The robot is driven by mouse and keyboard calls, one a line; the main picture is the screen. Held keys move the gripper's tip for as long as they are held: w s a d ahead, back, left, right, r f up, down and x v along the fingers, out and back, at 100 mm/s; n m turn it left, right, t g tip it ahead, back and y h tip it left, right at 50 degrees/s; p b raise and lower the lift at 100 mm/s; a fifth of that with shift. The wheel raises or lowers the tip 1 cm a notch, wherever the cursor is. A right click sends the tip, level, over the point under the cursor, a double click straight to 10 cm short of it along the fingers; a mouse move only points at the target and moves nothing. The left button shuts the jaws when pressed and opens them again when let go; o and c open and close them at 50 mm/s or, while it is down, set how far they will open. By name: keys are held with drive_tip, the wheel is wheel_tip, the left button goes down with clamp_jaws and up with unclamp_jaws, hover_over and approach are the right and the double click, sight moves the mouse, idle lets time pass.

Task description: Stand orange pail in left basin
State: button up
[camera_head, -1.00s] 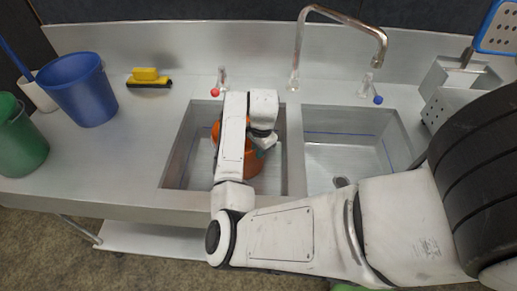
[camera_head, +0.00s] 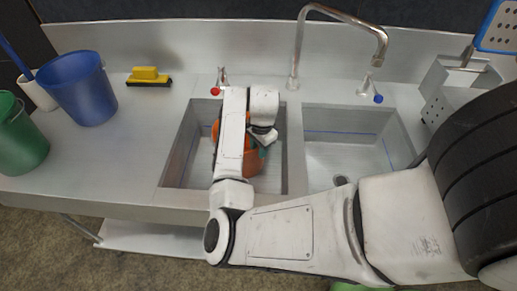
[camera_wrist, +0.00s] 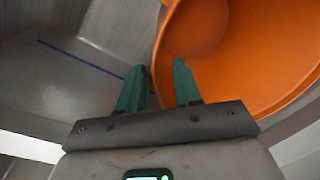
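The orange pail (camera_head: 250,160) is in the left basin (camera_head: 181,165), partly hidden behind my arm in the head view. It appears roughly upright there, but whether its base is flat on the basin floor is hidden. In the wrist view, the open mouth and inside of the pail (camera_wrist: 240,65) fill the upper right. My gripper (camera_wrist: 160,70) has two green fingers spread apart. The pail's rim passes between them, with the right finger in front of the pail's inside and the left finger outside it. I see no clear contact of both fingers with the wall.
A faucet (camera_head: 297,60) rises between the basins. The right basin (camera_head: 345,155) is empty. A blue bucket (camera_head: 80,90), green bucket (camera_head: 20,140) and yellow brush (camera_head: 148,77) stand on the left counter. A metal holder (camera_head: 455,85) stands at right.

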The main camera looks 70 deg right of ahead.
wheel_tip(320, 180, up, 11)
drive_tip(key=s, duration=0.1)
drive_tip(key=shift+a+b, duration=0.25)
drive_tip(key=shift+b, duration=0.05)
